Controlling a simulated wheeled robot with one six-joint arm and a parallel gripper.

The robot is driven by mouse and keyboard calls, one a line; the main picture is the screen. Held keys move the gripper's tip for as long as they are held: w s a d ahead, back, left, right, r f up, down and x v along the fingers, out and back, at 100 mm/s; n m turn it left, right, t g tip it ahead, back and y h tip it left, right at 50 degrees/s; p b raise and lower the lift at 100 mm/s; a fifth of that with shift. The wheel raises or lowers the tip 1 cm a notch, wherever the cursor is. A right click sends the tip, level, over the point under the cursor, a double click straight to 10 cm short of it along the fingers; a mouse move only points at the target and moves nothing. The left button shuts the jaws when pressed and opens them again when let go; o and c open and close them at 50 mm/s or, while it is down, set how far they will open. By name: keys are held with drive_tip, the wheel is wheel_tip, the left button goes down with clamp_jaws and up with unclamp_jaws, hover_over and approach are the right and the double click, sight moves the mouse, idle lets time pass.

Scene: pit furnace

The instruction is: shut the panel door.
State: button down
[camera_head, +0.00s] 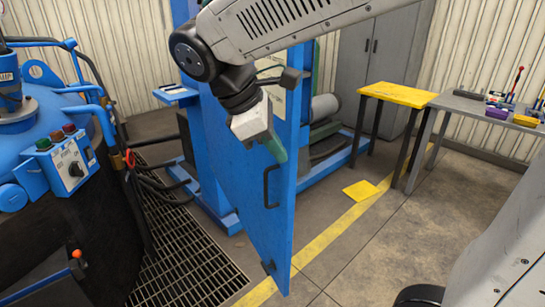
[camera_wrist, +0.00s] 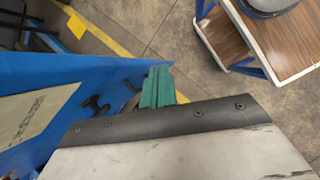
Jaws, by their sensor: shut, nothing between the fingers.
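The blue panel door (camera_head: 240,190) stands open, swung out from the blue frame towards my head camera. A black handle (camera_head: 268,186) is on its face near the right-hand edge. My gripper (camera_head: 277,152), with green fingers, points down beside the upper part of the door, above the handle. In the wrist view the closed green fingers (camera_wrist: 158,88) are empty and lie close to the edge of the blue door (camera_wrist: 100,70). I cannot tell whether they touch it. Black fittings (camera_wrist: 96,105) show on the door's face beside the fingers.
A blue furnace with a control box (camera_head: 68,165) stands at the left, above a floor grating (camera_head: 185,265). A yellow-topped table (camera_head: 398,93) and a grey bench (camera_head: 470,106) with tools stand at the right. The floor right of the door is open, crossed by a yellow line (camera_head: 330,235).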

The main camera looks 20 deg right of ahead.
drive_tip(key=w+a+n+t+h, duration=0.1)
drive_tip(key=w+a+n+h, duration=0.2)
drive_tip(key=w+a+n, duration=0.5)
drive_tip(key=m, duration=0.2)
approach(284, 165)
wheel_tip(284, 165, down, 4)
drive_tip(key=d, duration=0.3)
drive_tip(key=shift+f, duration=0.25)
drive_tip(key=shift+w+d, duration=0.1)
drive_tip(key=shift+d, duration=0.4)
